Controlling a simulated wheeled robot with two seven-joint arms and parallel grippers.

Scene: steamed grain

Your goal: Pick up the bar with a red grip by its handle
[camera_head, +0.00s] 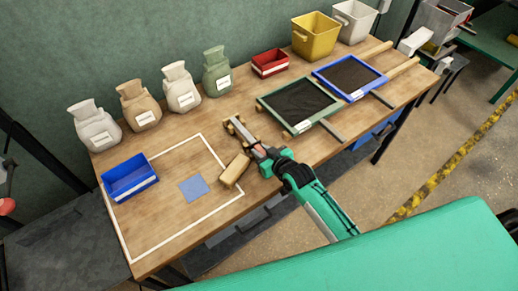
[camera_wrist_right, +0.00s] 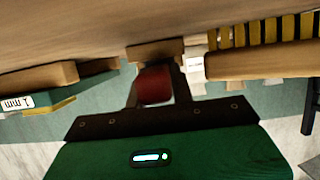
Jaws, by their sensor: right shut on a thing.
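The bar's red grip (camera_wrist_right: 155,86) shows in the right wrist view between the fingers of my right gripper (camera_wrist_right: 160,80), which is shut on it. A brown end piece (camera_wrist_right: 155,52) shows just beyond the grip. In the head view my right gripper (camera_head: 259,150) reaches in over the table from the front. I cannot tell whether the bar touches the table. My left gripper does not show.
A wooden block (camera_head: 235,170) lies beside my gripper. A green-framed sieve (camera_head: 266,112) and a blue-framed sieve (camera_head: 319,78) lie to the right. A blue bin (camera_head: 130,178) stands left, inside a white outline with a blue square (camera_head: 194,188). Sacks (camera_head: 140,105) line the back.

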